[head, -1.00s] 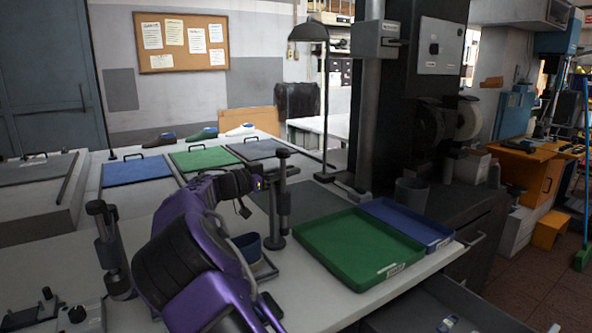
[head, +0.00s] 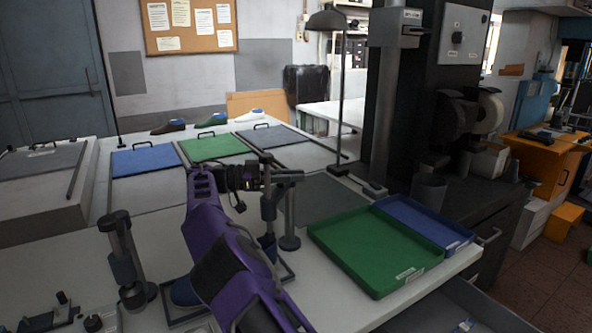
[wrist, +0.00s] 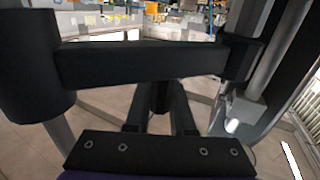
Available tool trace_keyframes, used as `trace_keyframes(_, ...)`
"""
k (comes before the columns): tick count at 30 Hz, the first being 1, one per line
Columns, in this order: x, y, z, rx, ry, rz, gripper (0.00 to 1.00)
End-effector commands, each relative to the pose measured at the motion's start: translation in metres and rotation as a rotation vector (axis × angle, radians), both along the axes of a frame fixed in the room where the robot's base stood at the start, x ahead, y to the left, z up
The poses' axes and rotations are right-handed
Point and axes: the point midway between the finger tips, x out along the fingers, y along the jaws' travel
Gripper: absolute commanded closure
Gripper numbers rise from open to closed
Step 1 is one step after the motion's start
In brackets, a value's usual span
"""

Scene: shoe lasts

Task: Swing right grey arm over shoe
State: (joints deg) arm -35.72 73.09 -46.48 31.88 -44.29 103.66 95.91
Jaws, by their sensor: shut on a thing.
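The right grey arm (head: 290,176) is a short dark bar on top of the right post (head: 289,225), with an upright cylinder (head: 268,205) at its free end. My gripper (head: 258,178) is shut on this bar; in the wrist view the bar (wrist: 140,65) crosses just ahead of my fingers (wrist: 160,112). The blue shoe (head: 185,291) sits on a dark-rimmed base between the two posts. My purple arm hides its middle; another blue part shows below the cylinder. The cylinder is above that part; I cannot tell whether they touch.
A left post (head: 124,260) with a dark clamp stands left of the shoe. A green tray (head: 375,290) and a blue tray (head: 468,241) lie to the right. Blue and green mats with handles lie behind. A lamp stands behind the right post.

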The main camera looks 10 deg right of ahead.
Motion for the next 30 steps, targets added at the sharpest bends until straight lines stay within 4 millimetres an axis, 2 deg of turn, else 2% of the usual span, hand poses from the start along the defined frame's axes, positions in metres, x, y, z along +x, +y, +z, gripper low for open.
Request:
trace_keyframes(14, -0.0010, 0.0006, -0.0003, -0.002, 0.000, -0.009, 1.00)
trace_keyframes(15, -0.0010, 0.0006, -0.0002, -0.002, 0.000, -0.009, 0.71)
trace_keyframes(19, -0.0010, 0.0006, -0.0001, -0.002, -0.001, -0.009, 0.48)
trace_keyframes(30, -0.0007, 0.0006, 0.0062, -0.001, -0.002, -0.008, 0.48)
